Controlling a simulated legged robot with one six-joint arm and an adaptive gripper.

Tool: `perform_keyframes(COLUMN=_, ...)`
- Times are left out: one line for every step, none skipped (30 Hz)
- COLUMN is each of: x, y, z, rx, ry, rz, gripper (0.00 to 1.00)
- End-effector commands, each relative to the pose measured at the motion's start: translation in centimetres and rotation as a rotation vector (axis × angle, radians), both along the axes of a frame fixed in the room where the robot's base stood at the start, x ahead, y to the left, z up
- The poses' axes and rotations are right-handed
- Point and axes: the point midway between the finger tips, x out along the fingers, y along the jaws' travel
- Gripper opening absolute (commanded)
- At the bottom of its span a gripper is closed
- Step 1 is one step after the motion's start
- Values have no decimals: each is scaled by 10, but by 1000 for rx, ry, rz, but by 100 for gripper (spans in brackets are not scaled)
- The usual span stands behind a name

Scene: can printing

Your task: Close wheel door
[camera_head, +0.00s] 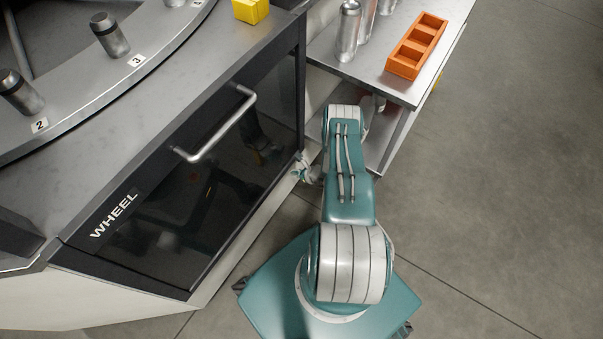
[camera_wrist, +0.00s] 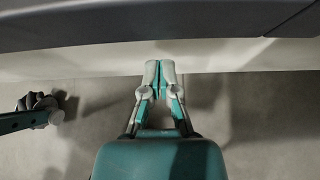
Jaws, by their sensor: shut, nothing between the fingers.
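The wheel door (camera_head: 200,195) is a dark glass panel in a black frame, labelled WHEEL, on the front of the grey machine. It looks flush with the machine front. Its silver bar handle (camera_head: 222,128) runs along the upper part. My gripper (camera_head: 300,170) is low beside the door's right end, partly hidden behind my arm. In the wrist view my gripper (camera_wrist: 160,66) has its fingertips together with nothing between them. They point at the pale base below a dark edge (camera_wrist: 130,25). The head view does not show clearly whether the fingers touch the door.
The machine top carries numbered grey cylinders (camera_head: 110,35) on a curved ring and a yellow block (camera_head: 250,10). A metal side table (camera_head: 375,75) at the back right holds silver cans (camera_head: 347,32) and an orange tray (camera_head: 403,66). Open floor (camera_head: 500,190) lies to the right.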

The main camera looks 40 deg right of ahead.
Motion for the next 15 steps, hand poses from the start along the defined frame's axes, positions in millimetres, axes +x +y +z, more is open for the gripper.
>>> perform_keyframes(x=4, y=2, z=-4, rx=1, ry=1, rz=2, gripper=0)
perform_keyframes(x=6, y=3, z=-6, rx=0, ry=1, rz=2, gripper=0)
perform_keyframes(x=9, y=4, z=-8, rx=-1, ry=0, rz=2, gripper=0)
perform_keyframes(x=11, y=4, z=-10, rx=0, ry=0, rz=2, gripper=0)
perform_keyframes(x=11, y=3, z=-5, rx=0, ry=0, rz=0, gripper=0)
perform_keyframes(x=11, y=2, z=0, rx=0, ry=-1, rz=-1, gripper=0)
perform_keyframes(x=10, y=3, z=3, rx=1, ry=0, rz=-1, gripper=0)
perform_keyframes(x=10, y=2, z=6, rx=0, ry=-1, rz=0, gripper=0)
perform_keyframes(x=10, y=3, z=10, rx=1, ry=-1, rz=-1, gripper=0)
perform_keyframes(x=10, y=3, z=12, rx=1, ry=0, rz=-1, gripper=0)
perform_keyframes(x=10, y=3, z=15, rx=1, ry=-1, rz=-1, gripper=0)
perform_keyframes(x=10, y=3, z=19, rx=0, ry=-1, rz=0, gripper=0)
perform_keyframes(x=10, y=3, z=21, rx=0, ry=-1, rz=0, gripper=0)
perform_keyframes(x=10, y=3, z=23, rx=0, ry=-1, rz=0, gripper=0)
perform_keyframes(x=10, y=3, z=26, rx=0, ry=-1, rz=0, gripper=0)
